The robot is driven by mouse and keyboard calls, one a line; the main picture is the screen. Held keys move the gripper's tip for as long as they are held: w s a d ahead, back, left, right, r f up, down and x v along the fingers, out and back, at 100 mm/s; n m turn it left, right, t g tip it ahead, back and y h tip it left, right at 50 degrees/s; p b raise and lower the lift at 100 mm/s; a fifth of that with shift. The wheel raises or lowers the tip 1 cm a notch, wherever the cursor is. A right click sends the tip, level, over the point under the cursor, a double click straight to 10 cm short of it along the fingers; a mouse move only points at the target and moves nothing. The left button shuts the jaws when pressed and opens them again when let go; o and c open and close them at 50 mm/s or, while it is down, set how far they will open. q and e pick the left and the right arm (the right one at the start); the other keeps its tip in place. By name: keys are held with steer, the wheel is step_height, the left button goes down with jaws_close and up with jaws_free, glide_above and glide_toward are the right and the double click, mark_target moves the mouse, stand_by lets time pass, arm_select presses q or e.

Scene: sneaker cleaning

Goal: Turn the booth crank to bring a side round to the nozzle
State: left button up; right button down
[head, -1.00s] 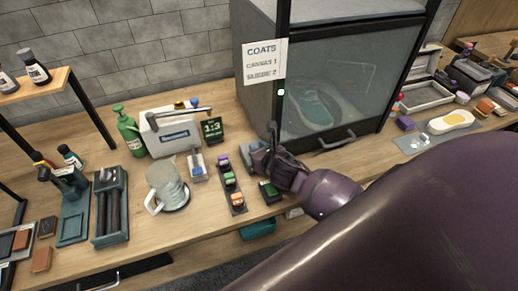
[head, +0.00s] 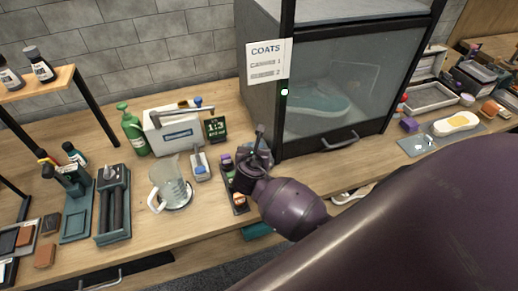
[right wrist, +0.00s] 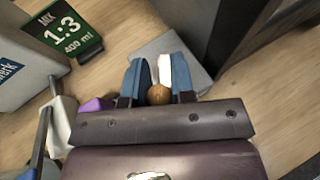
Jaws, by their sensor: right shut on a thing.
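The spray booth (head: 340,85) stands at the back right with its glass door closed. A teal sneaker (head: 318,102) shows dimly through the glass, lying nearly side-on. The crank is at the booth's front left corner, mostly hidden by my gripper in the head view. My right gripper (head: 250,163) is at it. In the right wrist view the right gripper's blue fingers (right wrist: 160,78) are closed around the crank's brown knob (right wrist: 159,95) and a pale bar, above a grey base (right wrist: 200,75). I cannot make out the nozzle. My left gripper is not in view.
A COATS sign (head: 266,61) hangs on the booth. Left of my gripper are a strip of small coloured blocks (head: 238,200), a 1:3 display (head: 216,127) and a clear jug (head: 172,183). A grey mat (head: 415,146) with a sole lies to the right.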

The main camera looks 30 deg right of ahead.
steer(key=m+g+h, duration=0.1)
steer(key=w+a+m+g+h, duration=0.1)
steer(key=m, duration=0.1)
steer(key=m+g+h, duration=0.1)
steer(key=g, duration=0.1)
steer(key=shift+w+a+r+m, duration=0.1)
steer(key=shift+w+a+m, duration=0.05)
steer(key=shift+w+m, duration=0.15)
steer(key=shift+w+m+g+h, duration=0.25)
steer(key=shift+m+g+h, duration=0.15)
steer(key=shift+m+g, duration=0.5)
steer(key=shift+w+m+g+h, duration=0.25)
steer(key=shift+m+g+h, duration=0.15)
steer(key=shift+m+g, duration=0.5)
steer(key=shift+r, duration=0.1)
steer(key=c, duration=1.3)
jaws_free()
steer(key=o, duration=0.3)
steer(key=shift+w, duration=0.1)
steer(key=shift+g, duration=0.3)
steer(key=v, duration=1)
steer(key=shift+a+b, duration=0.25)
steer(key=shift+b, duration=0.1)
